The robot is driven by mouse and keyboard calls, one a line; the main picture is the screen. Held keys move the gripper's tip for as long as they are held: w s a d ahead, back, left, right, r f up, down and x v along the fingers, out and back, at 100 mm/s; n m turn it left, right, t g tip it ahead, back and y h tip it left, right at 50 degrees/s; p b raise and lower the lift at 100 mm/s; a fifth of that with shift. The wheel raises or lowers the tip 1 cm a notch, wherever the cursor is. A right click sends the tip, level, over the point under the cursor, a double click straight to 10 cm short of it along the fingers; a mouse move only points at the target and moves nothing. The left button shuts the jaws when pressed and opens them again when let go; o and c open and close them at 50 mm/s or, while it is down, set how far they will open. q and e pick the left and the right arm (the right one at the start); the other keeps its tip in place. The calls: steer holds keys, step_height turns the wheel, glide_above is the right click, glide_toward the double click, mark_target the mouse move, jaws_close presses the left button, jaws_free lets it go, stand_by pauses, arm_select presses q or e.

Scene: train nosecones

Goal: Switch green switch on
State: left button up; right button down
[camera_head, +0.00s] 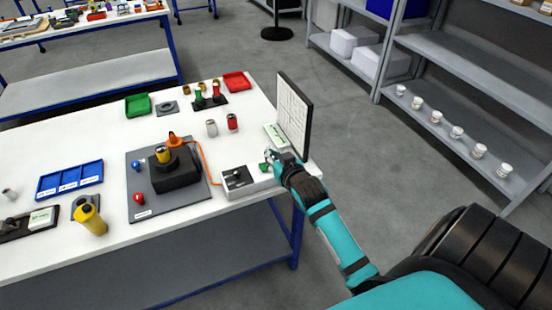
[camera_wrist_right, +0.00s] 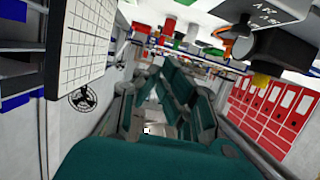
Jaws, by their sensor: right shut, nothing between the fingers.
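A white switch box (camera_head: 262,184) with a dark panel (camera_head: 237,178) sits near the front right of the white table. A small green part (camera_head: 264,167), seemingly the green switch, shows at the right end of the box; whether it is on or off is too small to tell. My right gripper (camera_head: 271,156) is shut and empty right at this green part, partly covering that end of the box. Whether it touches the switch I cannot tell. In the right wrist view its dark fingers (camera_wrist_right: 172,90) show, but the switch cannot be made out. My left gripper is not in view.
An upright white grid board (camera_head: 293,115) stands close behind my right gripper. An orange cable (camera_head: 205,164) runs from the box to a grey plate (camera_head: 140,166) with a black block. Red (camera_head: 237,81) and green (camera_head: 138,105) trays lie farther back. The table edge is close in front.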

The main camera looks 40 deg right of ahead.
steer(key=shift+v, duration=1.05)
